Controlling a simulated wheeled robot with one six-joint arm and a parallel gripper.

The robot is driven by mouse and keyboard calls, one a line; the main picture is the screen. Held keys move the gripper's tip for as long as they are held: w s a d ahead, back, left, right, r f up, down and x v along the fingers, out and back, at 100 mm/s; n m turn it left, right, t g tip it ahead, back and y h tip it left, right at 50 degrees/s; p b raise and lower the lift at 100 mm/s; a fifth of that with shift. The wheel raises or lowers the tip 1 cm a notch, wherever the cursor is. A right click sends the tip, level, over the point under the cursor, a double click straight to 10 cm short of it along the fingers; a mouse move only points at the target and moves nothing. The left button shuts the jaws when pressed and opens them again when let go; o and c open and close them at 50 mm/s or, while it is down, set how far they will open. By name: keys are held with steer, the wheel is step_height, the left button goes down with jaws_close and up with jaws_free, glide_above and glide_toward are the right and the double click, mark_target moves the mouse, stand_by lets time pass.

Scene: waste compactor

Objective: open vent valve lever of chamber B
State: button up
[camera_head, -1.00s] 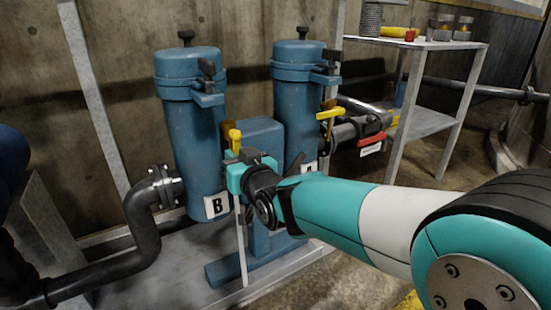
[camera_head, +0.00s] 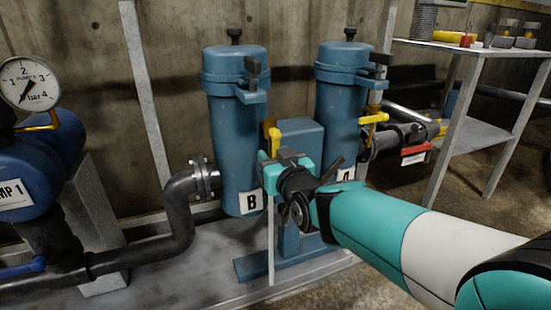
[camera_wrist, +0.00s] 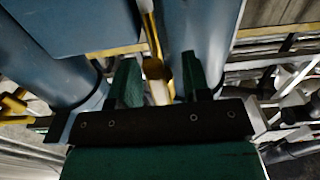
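Chamber B (camera_head: 238,150) is the left blue upright cylinder with a "B" label at its lower front. A yellow vent valve lever (camera_head: 273,136) shows at its right side, just above and behind my gripper (camera_head: 284,160), which partly hides the valve. In the wrist view, my gripper (camera_wrist: 158,80) has its two green fingers apart. A yellow lever part (camera_wrist: 152,67) stands between them, close to the left finger with a gap to the right one. Whether the left finger touches it cannot be told. A pale round piece lies just below it.
The second blue chamber (camera_head: 338,105) stands to the right, with its own yellow lever (camera_head: 374,118) and a red handle (camera_head: 416,147). A black pipe (camera_head: 180,220) runs low at left towards a blue pump with a gauge (camera_head: 30,82). A metal shelf (camera_head: 480,50) stands at right.

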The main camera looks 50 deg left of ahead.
steer(key=p+v, duration=0.3)
steer(key=v, duration=1.4)
steer(key=shift+d, duration=0.2)
